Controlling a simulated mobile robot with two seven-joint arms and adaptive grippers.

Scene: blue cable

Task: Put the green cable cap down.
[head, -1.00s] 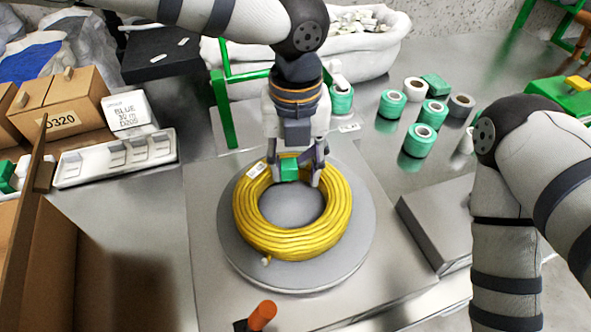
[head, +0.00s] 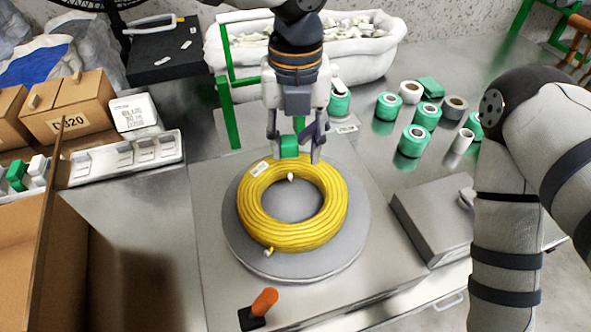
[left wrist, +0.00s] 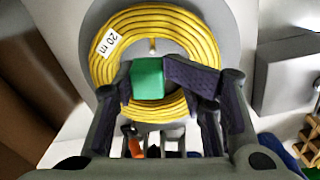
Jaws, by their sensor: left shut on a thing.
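The green cable cap (head: 289,146) is held between the fingertips of my left gripper (head: 296,150), which is shut on it. In the left wrist view the cap (left wrist: 147,78) shows as a green block between the dark fingers (left wrist: 160,85). The gripper is over the far side of the yellow cable coil (head: 335,212), pointing down. The coil lies flat on a round grey turntable (head: 237,245) and carries a white label, which reads "20 m" in the left wrist view (left wrist: 110,43). A small white cable end shows below the cap. My right gripper is out of the head view.
Several green and white tape rolls (head: 414,141) stand at the back right. A grey box (head: 432,222) lies right of the turntable. An orange-handled lever (head: 264,301) is at the front. Cardboard boxes (head: 68,112) and a white tray (head: 122,160) are at the left.

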